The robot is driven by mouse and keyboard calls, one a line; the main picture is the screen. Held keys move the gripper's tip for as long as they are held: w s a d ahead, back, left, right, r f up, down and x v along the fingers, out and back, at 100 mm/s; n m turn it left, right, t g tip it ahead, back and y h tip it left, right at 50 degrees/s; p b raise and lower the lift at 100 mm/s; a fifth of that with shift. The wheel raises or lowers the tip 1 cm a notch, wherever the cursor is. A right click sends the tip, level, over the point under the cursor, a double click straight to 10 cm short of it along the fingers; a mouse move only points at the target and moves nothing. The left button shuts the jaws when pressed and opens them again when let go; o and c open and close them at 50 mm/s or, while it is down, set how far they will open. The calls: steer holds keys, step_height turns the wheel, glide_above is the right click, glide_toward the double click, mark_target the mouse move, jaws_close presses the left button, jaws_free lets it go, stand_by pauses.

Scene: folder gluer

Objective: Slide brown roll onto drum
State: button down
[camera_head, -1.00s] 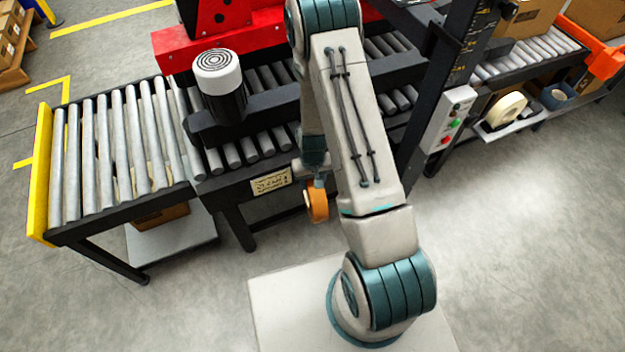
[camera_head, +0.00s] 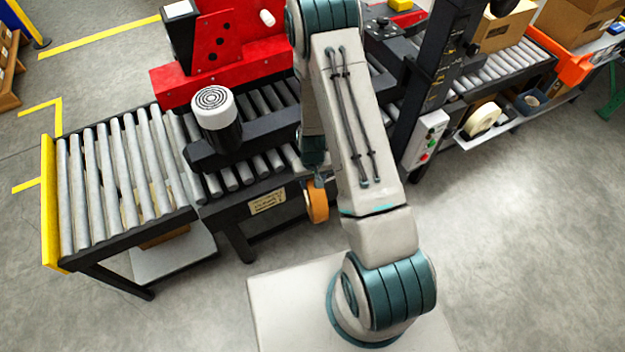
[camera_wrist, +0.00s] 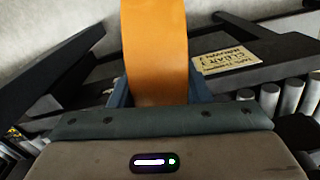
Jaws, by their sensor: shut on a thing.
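The brown roll (camera_head: 317,203), an orange-brown tape roll, hangs upright at the end of my arm, in front of the conveyor's front edge. My gripper (camera_wrist: 160,90) is shut on it; in the wrist view the roll (camera_wrist: 155,45) stands between the two blue-grey fingers. In the head view my gripper (camera_head: 318,180) is small and partly hidden by my arm. A white-topped black cylinder (camera_head: 217,112) stands left of the roll on the machine. A small white cylinder (camera_head: 267,18) sticks out of the red machine head. I cannot tell which is the drum.
The red machine head (camera_head: 225,50) rises behind the conveyor rollers (camera_head: 120,180). A dark post with a button box (camera_head: 427,138) stands right of my arm. A cream roll (camera_head: 483,118) lies on a side shelf. The floor at front right is clear.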

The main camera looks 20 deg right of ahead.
step_height(320, 180, up, 5)
steer(key=p, duration=0.3)
steer(key=shift+f, duration=0.15)
steer(key=w+a+r+m+t, duration=0.15)
steer(key=w+r, duration=0.25)
steer(key=r, duration=0.6)
steer(key=w+a+r+m+h, duration=0.1)
steer(key=w+r+m, duration=0.2)
steer(key=r, duration=0.6)
steer(key=w+a+r+m+t, duration=0.15)
steer(key=w+r, duration=0.25)
steer(key=r, duration=0.6)
steer(key=s+d+r+m+h, duration=0.1)
steer(key=s+r+m, duration=0.2)
steer(key=r, duration=0.8)
steer(key=s+d+r+m+g+h, duration=0.1)
steer(key=s+r+m, duration=0.2)
steer(key=r, duration=0.8)
steer(key=s+d+r+m+g+h, duration=0.1)
steer(key=s+r+m, duration=0.3)
steer(key=r, duration=0.7)
steer(key=shift+s, duration=1.1)
